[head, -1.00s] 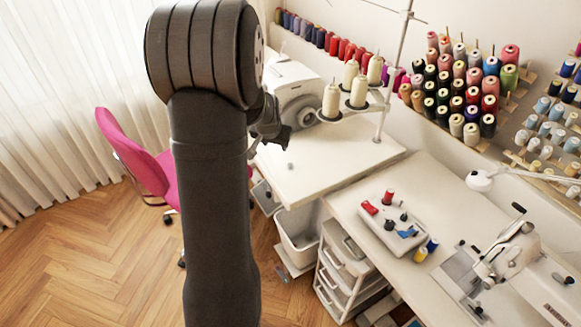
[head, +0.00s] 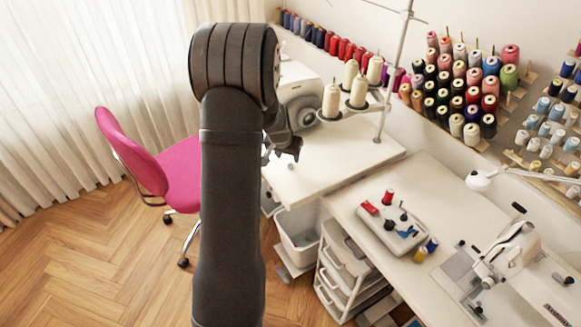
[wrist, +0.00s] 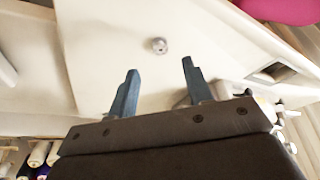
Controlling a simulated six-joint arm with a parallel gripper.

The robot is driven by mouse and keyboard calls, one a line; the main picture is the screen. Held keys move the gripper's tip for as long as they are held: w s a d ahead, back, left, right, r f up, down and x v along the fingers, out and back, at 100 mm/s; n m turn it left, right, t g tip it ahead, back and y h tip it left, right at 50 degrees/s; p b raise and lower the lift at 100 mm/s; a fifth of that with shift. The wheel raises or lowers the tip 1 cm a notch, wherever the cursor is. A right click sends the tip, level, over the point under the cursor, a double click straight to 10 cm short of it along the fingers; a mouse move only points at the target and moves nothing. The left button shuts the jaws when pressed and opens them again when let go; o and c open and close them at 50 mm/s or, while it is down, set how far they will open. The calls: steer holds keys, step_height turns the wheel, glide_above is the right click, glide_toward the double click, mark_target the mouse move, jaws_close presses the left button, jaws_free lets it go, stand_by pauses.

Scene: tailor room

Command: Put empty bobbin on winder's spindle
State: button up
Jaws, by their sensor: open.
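The bobbin (wrist: 159,45), small, grey and metallic, lies on the white table in the wrist view, with a dark hole in its middle. My gripper (wrist: 160,66) is open and empty, its two blue-grey fingers pointing toward the bobbin, which shows just beyond the gap between the tips. In the head view my gripper (head: 288,150) is over the left white table (head: 345,160), partly hidden by my arm. A small grey-white device (head: 380,228) with a red spool and black knobs, which looks like the winder, sits on the right table. I cannot make out its spindle clearly.
White thread cones (head: 331,100) stand on a rack behind my gripper, by a white sewing machine (head: 300,95). Another machine (head: 508,250) stands at the far right. A pink chair (head: 170,172) is at the left.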

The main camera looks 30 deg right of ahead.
mark_target(289, 167)
steer(key=shift+x, duration=3.15)
jaws_close()
